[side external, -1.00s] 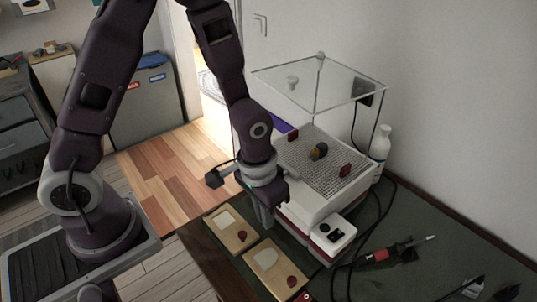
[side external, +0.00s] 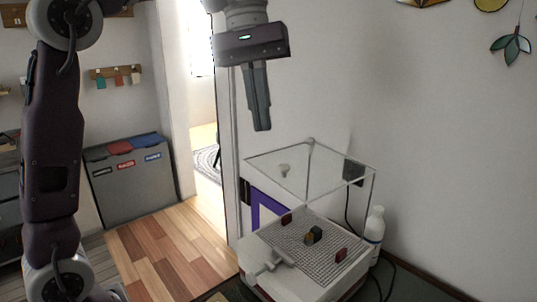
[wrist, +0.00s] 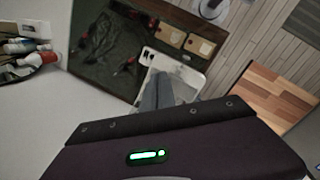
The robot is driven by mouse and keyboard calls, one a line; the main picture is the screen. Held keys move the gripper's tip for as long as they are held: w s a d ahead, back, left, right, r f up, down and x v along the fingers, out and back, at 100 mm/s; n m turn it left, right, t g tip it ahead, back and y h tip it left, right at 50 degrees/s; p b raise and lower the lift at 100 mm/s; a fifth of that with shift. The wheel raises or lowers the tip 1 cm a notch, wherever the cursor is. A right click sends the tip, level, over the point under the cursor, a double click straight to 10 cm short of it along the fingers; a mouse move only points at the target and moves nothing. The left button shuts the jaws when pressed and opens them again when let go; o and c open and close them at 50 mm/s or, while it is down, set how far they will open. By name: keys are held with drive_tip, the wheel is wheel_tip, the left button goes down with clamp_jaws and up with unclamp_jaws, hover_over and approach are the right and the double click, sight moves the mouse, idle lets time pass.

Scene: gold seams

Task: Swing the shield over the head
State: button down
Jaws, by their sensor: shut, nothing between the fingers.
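The shield (side external: 318,178) is a clear panel with pale edges and a small knob, at the back of the white grinder (side external: 330,284) in the side view. It stands up above the grid surface. The head (side external: 313,235), a small dark and yellow-brown piece, sits in the middle of the grid and shows uncovered from this side. My gripper (side external: 262,128) is shut and empty, pointing down, high above and left of the shield, touching nothing. In the wrist view my gripper (wrist: 160,82) points toward the white machine (wrist: 176,68); the shield cannot be made out there.
A white bottle (side external: 374,230) stands right of the grinder, beside a dark cable. Grey bins (side external: 130,180) stand at the left back. The air around my gripper is clear.

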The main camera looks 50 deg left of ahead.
drive_tip(key=w+a+n+t+h, duration=0.2)
drive_tip(key=w+a+n, duration=0.1)
drive_tip(key=a+n, duration=0.6)
drive_tip(key=w+a+n+t+h, duration=0.1)
drive_tip(key=w+a+n+h, duration=0.2)
drive_tip(key=a+n, duration=0.55)
drive_tip(key=m, duration=0.3)
approach(288, 167)
wheel_tip(288, 167, down, 5)
drive_tip(key=a, duration=0.2)
drive_tip(key=shift+w+d+f, duration=0.1)
drive_tip(key=shift+d+f, duration=0.05)
drive_tip(key=shift+d, duration=0.45)
drive_tip(key=shift+w+d+f, duration=0.1)
drive_tip(key=shift+d, duration=0.5)
drive_tip(key=shift+w+d+f, duration=0.1)
drive_tip(key=shift+w+d, duration=0.1)
drive_tip(key=shift+d, duration=0.35)
drive_tip(key=shift+w+d, duration=0.25)
drive_tip(key=shift+d, duration=0.5)
drive_tip(key=shift+w+d, duration=0.2)
drive_tip(key=shift+d, duration=0.55)
